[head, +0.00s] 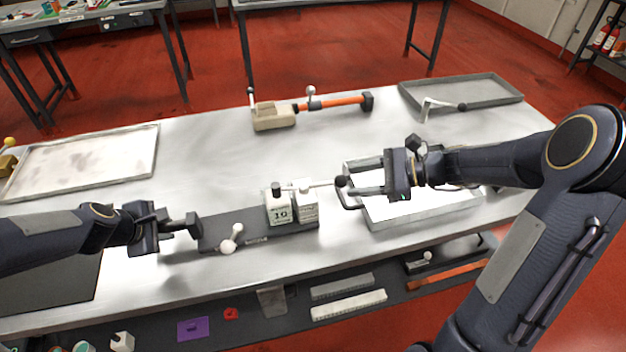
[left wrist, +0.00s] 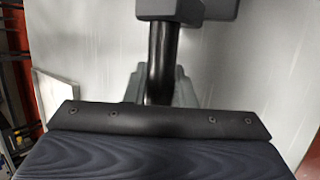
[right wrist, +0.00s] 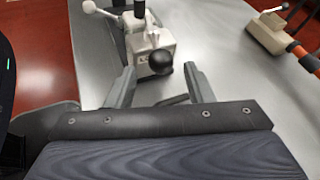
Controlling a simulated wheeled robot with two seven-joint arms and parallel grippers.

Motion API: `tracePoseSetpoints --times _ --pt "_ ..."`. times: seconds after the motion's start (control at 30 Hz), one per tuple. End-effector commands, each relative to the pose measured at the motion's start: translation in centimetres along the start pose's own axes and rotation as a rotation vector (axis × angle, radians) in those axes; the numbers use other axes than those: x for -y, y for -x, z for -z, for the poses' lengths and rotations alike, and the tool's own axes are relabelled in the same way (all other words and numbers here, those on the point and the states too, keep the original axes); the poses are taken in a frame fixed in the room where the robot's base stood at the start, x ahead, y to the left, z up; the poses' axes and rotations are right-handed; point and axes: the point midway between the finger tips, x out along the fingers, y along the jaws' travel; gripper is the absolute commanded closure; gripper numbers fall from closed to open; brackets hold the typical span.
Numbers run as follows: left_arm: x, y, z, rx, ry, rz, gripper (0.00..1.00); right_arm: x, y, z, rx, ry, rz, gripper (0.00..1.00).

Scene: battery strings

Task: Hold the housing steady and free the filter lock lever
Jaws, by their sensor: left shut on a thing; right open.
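The housing (head: 278,208) is a pale block marked 10, standing on a dark base plate (head: 215,233) with another pale block beside it. A lever (head: 322,184) with a black ball end reaches right from its top. The ball (right wrist: 161,61) shows in the right wrist view, just ahead of my right fingertips and between their lines. My right gripper (head: 352,186) is open and empty. My left gripper (head: 172,226) is shut on a black handle (head: 193,225) at the plate's left end. The handle's dark rod (left wrist: 160,60) shows in the left wrist view.
A small white-knobbed lever (head: 230,242) sits at the plate's front. A metal tray (head: 430,212) lies beneath my right gripper. Behind stands a beige block (head: 273,118) with an orange bar (head: 345,102). Other trays lie at the back right (head: 480,90) and left (head: 135,165).

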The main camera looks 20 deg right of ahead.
Motion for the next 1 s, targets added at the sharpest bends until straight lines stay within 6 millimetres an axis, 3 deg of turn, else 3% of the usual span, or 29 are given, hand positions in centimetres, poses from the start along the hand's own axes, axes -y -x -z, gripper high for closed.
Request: tracePoseSetpoints --times 0.1,0.3,0.67,1.0 --pt "0.9 -0.4 0.0 0.004 0.0 0.021 1.0 -0.1 -2.2 0.1 0.001 -0.001 -0.004 0.52" --pt "0.9 -0.4 0.0 0.005 0.0 0.021 1.0 -0.1 -4.2 0.1 -0.001 0.001 -0.001 0.52" --pt "0.9 -0.4 -0.1 0.005 0.0 0.021 1.0 -0.1 -4.6 0.1 -0.002 0.001 0.0 0.54" --pt "0.9 -0.4 -0.1 0.005 0.0 0.021 1.0 -0.1 -4.5 0.1 -0.001 0.001 -0.001 0.98"
